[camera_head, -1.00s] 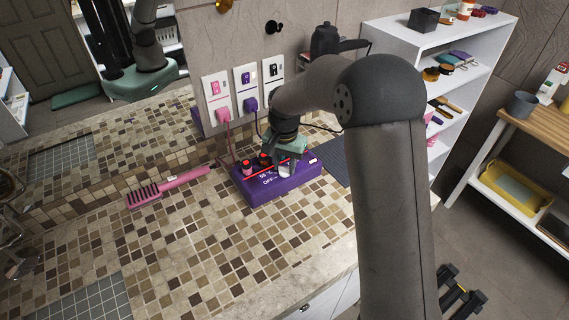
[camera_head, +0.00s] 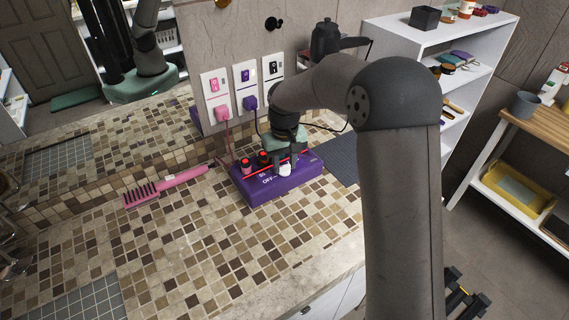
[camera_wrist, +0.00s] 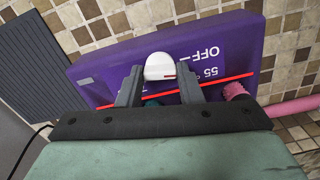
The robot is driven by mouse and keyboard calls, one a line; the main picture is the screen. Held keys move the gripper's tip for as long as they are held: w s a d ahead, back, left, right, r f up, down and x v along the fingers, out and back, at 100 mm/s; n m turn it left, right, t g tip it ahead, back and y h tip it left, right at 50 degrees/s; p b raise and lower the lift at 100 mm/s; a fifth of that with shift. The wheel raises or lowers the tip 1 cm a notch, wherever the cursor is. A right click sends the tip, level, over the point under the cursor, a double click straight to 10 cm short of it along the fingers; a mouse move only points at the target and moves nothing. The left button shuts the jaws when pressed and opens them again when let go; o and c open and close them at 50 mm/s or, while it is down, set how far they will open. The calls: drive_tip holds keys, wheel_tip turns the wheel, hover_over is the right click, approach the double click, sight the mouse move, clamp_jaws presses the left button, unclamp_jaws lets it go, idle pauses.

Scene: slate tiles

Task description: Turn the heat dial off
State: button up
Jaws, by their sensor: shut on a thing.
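A purple box (camera_head: 300,181) stands on the tiled counter below the wall sockets; it also fills much of the wrist view (camera_wrist: 240,30). A white dial (camera_wrist: 160,67) with a small red mark on its right side sits on the box, and shows in the head view (camera_head: 285,170). White lettering on the box reads OFF (camera_wrist: 207,52), with 55 °C near it. The red mark faces the lettering side; its exact setting I cannot tell. My gripper (camera_wrist: 160,88) is shut on the dial from above, one finger on each side. A thin red line crosses the box.
A pink brush (camera_head: 166,187) lies to the left. Pink and purple plugs with cords (camera_head: 223,114) are in the wall sockets behind. A dark ribbed mat (camera_head: 340,158) lies right. The front counter is clear.

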sight(285, 166)
drive_tip(key=shift+r+n, duration=0.1)
drive_tip(key=shift+n, duration=1)
drive_tip(key=o, duration=1)
wheel_tip(285, 166, up, 17)
drive_tip(key=shift+r+b, duration=0.2)
drive_tip(key=shift+b, duration=0.65)
drive_tip(key=s+d+f+m, duration=0.2)
drive_tip(key=s+d+f, duration=0.2)
drive_tip(key=s, duration=0.6)
drive_tip(key=s+d+f+m, duration=0.2)
drive_tip(key=s+d+f, duration=0.2)
drive_tip(key=s+d, duration=0.3)
drive_tip(key=s+d+f+m, duration=0.2)
drive_tip(key=s+d+f, duration=0.2)
drive_tip(key=s, duration=0.9)
drive_tip(key=shift+s+d+f+m+t, duration=0.15)
drive_tip(key=shift+s+d+m+t, duration=0.2)
drive_tip(key=shift+d, duration=0.3)
